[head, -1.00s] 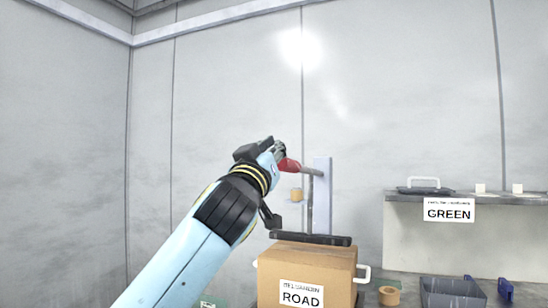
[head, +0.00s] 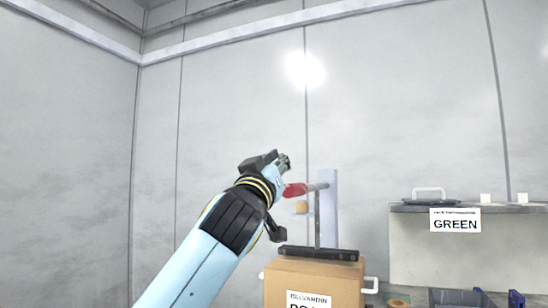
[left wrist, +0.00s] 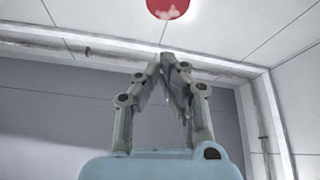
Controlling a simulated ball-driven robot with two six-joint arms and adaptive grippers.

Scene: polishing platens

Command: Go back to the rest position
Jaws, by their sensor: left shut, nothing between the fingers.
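My left arm reaches up from the bottom of the head view. Its gripper (head: 284,162) is raised in front of the grey wall, close to a red part (head: 295,190) on a stand. In the left wrist view the two fingers of the left gripper (left wrist: 166,62) meet at their tips, with nothing between them. A red round thing (left wrist: 167,8) shows above the fingertips there, apart from them. My right gripper is not in view.
A cardboard box (head: 315,280) stands below the gripper, with a dark bar (head: 318,253) on top and a stand post (head: 328,210) behind. At right, a shelf labelled GREEN (head: 455,222) holds a dark lidded pan (head: 430,200) and white blocks. A dark bin (head: 460,298) sits below.

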